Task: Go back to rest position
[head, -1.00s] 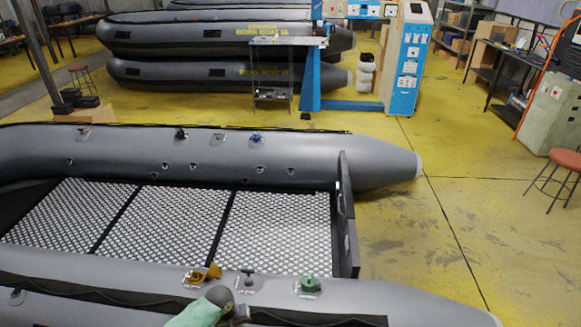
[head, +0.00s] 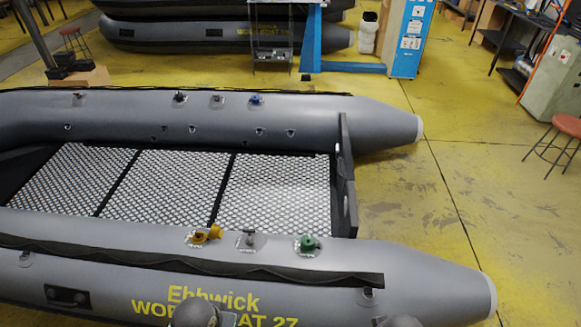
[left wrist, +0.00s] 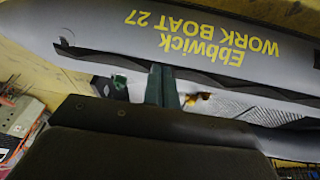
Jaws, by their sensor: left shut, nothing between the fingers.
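The grey work boat (head: 420,275) lies across the head view, with yellow lettering on its near tube. A yellow valve fitting (head: 206,236), a dark fitting (head: 248,238) and a green fitting (head: 307,243) sit on top of that tube. My left gripper (left wrist: 162,75) shows only in the left wrist view; its dark green fingers are together and empty, in front of the boat's near side. The yellow fitting (left wrist: 195,98) appears beside the fingers there. Rounded grey parts of my arms show at the bottom of the head view. My right gripper is not in view.
Stacked boats (head: 180,36) stand at the back, near a blue stand (head: 312,45) and a blue-white cabinet (head: 411,40). A red stool (head: 567,125) is at the right. Yellow floor (head: 490,190) is open right of the boat.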

